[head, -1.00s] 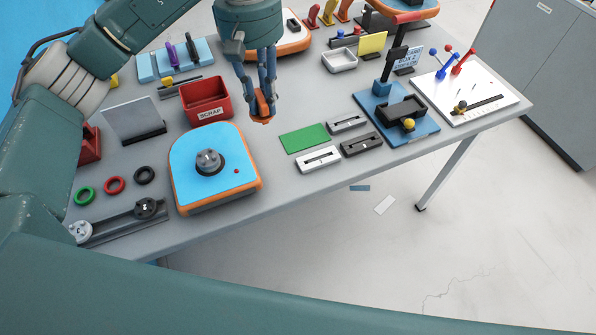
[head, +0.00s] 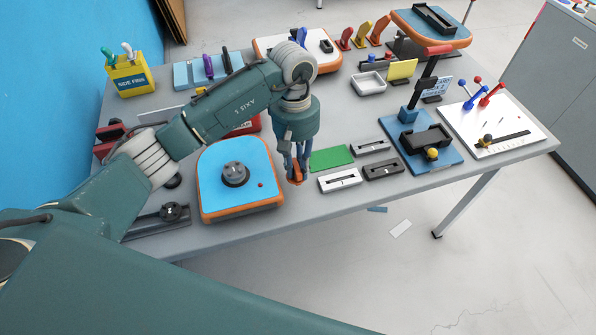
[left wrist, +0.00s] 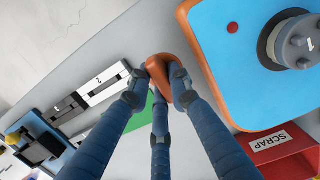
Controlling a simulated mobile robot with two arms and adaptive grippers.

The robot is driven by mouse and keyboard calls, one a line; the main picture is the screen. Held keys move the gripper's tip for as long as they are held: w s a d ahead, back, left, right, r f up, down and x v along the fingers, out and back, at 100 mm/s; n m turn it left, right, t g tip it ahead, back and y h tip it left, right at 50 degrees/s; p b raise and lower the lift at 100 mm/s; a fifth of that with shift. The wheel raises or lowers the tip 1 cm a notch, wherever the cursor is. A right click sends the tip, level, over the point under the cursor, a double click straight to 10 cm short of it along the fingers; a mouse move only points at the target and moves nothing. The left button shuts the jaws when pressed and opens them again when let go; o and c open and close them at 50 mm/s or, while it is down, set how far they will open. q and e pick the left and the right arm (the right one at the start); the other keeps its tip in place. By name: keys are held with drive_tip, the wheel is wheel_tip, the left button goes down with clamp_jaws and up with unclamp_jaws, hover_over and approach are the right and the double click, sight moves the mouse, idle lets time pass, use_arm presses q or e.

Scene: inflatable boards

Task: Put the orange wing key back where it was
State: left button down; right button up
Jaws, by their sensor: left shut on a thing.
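My left gripper (head: 297,176) is shut on the orange wing key (head: 297,171). In the left wrist view the key (left wrist: 172,72) sits between the fingertips (left wrist: 168,85), which partly hide it. The gripper points down over the grey table, between the blue board with an orange rim (head: 222,160) and the green mat (head: 331,158). I cannot tell how high the key is above the table. Several upright coloured keys, including a red one (head: 345,39), stand at the back. My right gripper is not in view.
Slotted blocks, including a white one (head: 340,180), lie right of the gripper. A blue fixture (head: 444,157) and a white panel (head: 525,133) with levers stand farther right. The red scrap bin (left wrist: 280,146) is close to the board, partly hidden by my arm in the head view.

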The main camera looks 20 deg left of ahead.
sight(298, 175)
use_arm(q)
wheel_tip(298, 175, down, 3)
drive_tip(key=shift+f+p, duration=0.2)
drive_tip(key=shift+p, duration=0.2)
drive_tip(key=shift+f, duration=0.1)
drive_tip(key=shift+f+b, duration=0.1)
drive_tip(key=shift+b, duration=0.2)
drive_tip(key=c, duration=1.6)
unclamp_jaws()
